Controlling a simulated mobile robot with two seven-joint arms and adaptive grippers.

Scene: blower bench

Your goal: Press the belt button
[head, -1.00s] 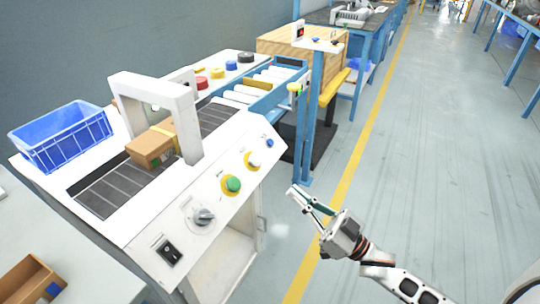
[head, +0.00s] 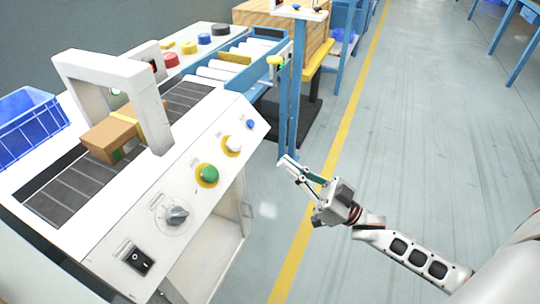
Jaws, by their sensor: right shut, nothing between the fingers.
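The sloped white front panel (head: 185,196) of the conveyor machine carries a green button (head: 208,174) with a yellow ring. Beside it are a white button (head: 233,145) with a yellow ring and a small blue button (head: 250,124). Labels near them are too small to read, so I cannot tell which is the belt button. My right gripper (head: 286,163) is shut and empty. It is in the air to the right of the panel, apart from the buttons. My left gripper is not in view.
A grey rotary knob (head: 176,215) and black rocker switch (head: 138,260) sit lower on the panel. A cardboard box (head: 110,138) lies on the dark belt (head: 62,195) by a white arch (head: 150,110). A blue crate (head: 30,125) is left. A blue post (head: 290,100) stands behind my gripper.

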